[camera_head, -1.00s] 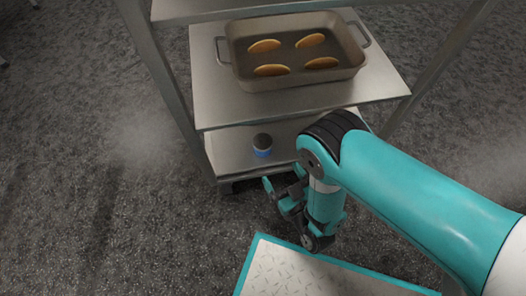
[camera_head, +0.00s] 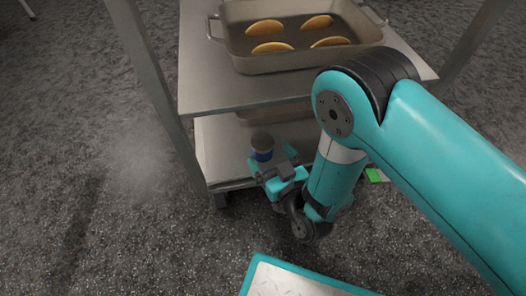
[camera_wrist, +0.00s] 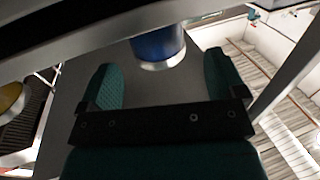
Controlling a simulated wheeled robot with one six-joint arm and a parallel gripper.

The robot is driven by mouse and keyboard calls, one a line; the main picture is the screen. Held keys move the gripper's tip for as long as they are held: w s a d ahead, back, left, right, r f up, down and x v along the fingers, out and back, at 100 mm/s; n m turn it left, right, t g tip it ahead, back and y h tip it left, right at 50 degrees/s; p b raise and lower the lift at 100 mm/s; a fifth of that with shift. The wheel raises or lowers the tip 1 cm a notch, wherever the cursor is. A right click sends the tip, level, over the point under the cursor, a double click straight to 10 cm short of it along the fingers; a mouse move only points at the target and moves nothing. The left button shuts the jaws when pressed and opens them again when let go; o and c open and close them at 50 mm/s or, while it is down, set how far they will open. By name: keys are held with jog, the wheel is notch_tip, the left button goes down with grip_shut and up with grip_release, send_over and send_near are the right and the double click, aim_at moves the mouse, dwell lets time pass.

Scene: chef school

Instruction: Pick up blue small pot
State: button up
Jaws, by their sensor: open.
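The small blue pot (camera_head: 262,155) has a dark top and stands upright on the lower shelf (camera_head: 215,150) of the metal rack, near its front edge. In the wrist view the blue pot (camera_wrist: 157,45) with its pale rim shows between and slightly ahead of the two fingertips; its upper part is cut by a dark bar. My gripper (camera_head: 273,163) is at the shelf's front edge, close to the pot. Its teal fingers are apart, and in the wrist view my gripper (camera_wrist: 158,62) holds nothing. Whether a finger touches the pot cannot be told.
The upper shelf (camera_head: 205,80) overhangs the pot and carries a baking pan (camera_head: 285,62) with several golden pastries. Another brownish container (camera_head: 275,112) shows partly on the lower shelf, behind. A rack post (camera_head: 155,85) stands at the left. A green thing (camera_head: 374,175) shows beside my arm.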

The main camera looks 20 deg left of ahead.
aim_at(257, 135)
jog(key=b+x, duration=0.1)
jog(key=x, duration=0.1)
jog(key=b+x, duration=0.2)
jog(key=shift+w+f, duration=0.15)
jog(key=shift+f, duration=0.1)
jog(key=shift+w+a+r, duration=0.2)
jog(key=shift+w+a, duration=0.2)
jog(key=shift+a, duration=0.05)
jog(key=shift+c, duration=0.2)
jog(key=c, duration=1)
